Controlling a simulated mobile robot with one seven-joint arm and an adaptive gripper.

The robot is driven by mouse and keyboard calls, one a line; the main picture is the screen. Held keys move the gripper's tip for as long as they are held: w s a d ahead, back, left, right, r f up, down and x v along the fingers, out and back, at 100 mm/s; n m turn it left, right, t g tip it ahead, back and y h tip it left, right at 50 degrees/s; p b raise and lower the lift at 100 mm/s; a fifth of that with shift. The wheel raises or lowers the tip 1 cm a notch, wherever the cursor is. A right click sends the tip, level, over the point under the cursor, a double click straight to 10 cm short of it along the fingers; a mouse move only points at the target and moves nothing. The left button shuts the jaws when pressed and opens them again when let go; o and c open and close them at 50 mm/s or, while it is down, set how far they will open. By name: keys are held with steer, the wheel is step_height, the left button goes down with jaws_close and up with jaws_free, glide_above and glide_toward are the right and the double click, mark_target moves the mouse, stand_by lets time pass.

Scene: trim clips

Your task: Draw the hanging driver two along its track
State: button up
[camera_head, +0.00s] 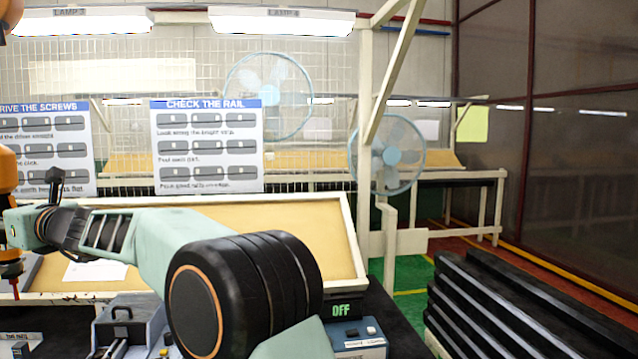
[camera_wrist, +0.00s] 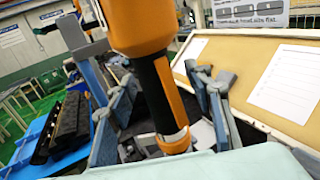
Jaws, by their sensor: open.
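An orange and black hanging driver (camera_wrist: 160,80) fills the middle of the wrist view, upright with a slight tilt. No number shows on it, so I cannot tell if it is driver two. At the left edge of the head view an orange driver (camera_head: 8,172) is partly cut off. My gripper (camera_wrist: 168,105) is open, with one grey-blue finger on each side of the driver in the picture; contact cannot be seen. The track above is out of view.
A tilted tan board (camera_head: 300,235) with a pale frame stands behind my arm. A grey-blue case (camera_head: 125,322) and a box marked OFF (camera_head: 345,330) are on the dark bench. Black trim strips (camera_head: 510,310) are stacked at right. A pale post (camera_head: 378,150) rises behind.

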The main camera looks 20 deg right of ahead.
steer(key=shift+f, duration=0.15)
steer(key=v, duration=1.2)
steer(key=shift+r, duration=0.25)
steer(key=shift+s, duration=0.1)
